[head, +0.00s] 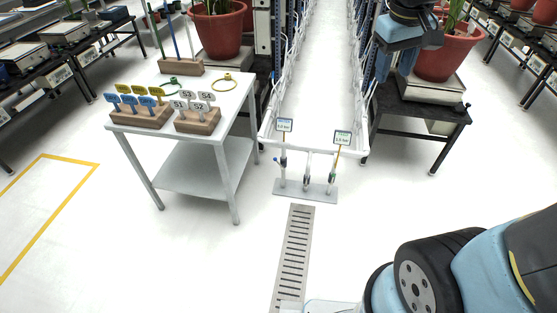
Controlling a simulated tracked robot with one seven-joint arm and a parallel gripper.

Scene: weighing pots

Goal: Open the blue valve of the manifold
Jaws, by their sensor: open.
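The manifold (307,190) is a low white pipe stand on a grey base plate, on the floor at the picture's middle. Its left upright carries a small blue valve (283,162); the handle's exact angle is too small to tell. Other uprights carry a dark bluish fitting (306,182) and a greenish one (332,178). Two small display tags stand above, left (285,125) and right (342,138). My gripper (395,70) is at the upper right, open and apparently empty, pointing down, well apart from the manifold in the picture.
A white table (215,155) with label blocks (198,120) stands left of the manifold. A black bench (425,112) with a potted plant (450,52) is at the right. A floor drain grate (296,250) runs in front of the manifold; the floor around it is clear.

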